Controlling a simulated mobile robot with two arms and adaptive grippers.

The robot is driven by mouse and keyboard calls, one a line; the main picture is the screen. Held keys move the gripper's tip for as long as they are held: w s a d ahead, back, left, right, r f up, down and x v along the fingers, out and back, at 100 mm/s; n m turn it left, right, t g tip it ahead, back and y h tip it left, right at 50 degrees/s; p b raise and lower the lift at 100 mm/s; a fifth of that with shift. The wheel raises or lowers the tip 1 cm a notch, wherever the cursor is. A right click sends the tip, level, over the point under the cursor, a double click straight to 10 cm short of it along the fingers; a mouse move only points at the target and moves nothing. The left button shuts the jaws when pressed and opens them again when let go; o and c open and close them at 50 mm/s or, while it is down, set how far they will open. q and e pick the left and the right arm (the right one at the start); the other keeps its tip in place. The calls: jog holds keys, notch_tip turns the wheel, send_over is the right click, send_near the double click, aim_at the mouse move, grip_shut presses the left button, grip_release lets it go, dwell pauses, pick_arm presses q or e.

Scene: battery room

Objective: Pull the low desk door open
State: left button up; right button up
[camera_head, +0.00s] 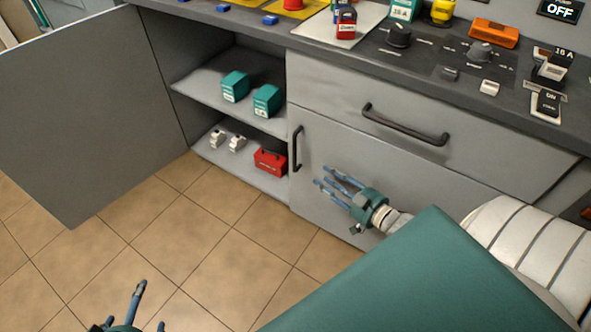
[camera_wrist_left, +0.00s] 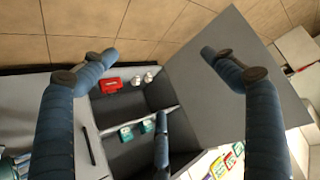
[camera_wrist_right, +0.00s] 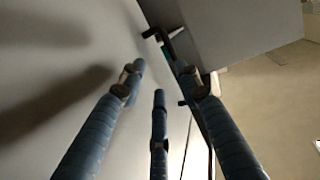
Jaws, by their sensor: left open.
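The desk has two low doors. The left grey door (camera_head: 85,110) stands swung wide open; it also shows in the left wrist view (camera_wrist_left: 262,65). The door beside it (camera_head: 330,150) is closed, with a dark vertical handle (camera_head: 296,148) near its left edge. My right gripper (camera_head: 330,182) is in front of this closed door, below and right of the handle, its fingers apart and pointing left. Nothing shows between its fingers in the right wrist view (camera_wrist_right: 158,80). My left gripper (camera_head: 133,310) is open and empty over the floor at the bottom left, facing the open compartment.
The open compartment holds teal boxes (camera_head: 235,86) on its upper shelf, and a red box (camera_head: 270,161) and small white items (camera_head: 226,140) below. A drawer with a dark handle (camera_head: 404,125) sits above the closed door. The tiled floor (camera_head: 190,240) is clear.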

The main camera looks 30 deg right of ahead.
notch_tip(320, 180, up, 3)
jog(key=w+a+t+y+b, duration=0.1)
jog(key=w+t+b, duration=0.1)
jog(key=b, duration=0.4)
send_over(296, 169)
jog(key=shift+w+d, duration=0.2)
jog(key=shift+d, duration=0.05)
pick_arm(q)
jog(key=w+d+r+t+h, duration=0.1)
jog(key=r+t, duration=0.4)
jog(key=r, duration=0.6)
jog(key=w+d+r+t+h, duration=0.2)
jog(key=w+r+t, duration=0.3)
jog(key=r, duration=0.5)
jog(key=shift+d+r, duration=0.35)
jog(key=shift+d, duration=0.1)
pick_arm(e)
jog(key=shift+w, duration=0.2)
grip_shut()
jog(key=shift+a, duration=0.1)
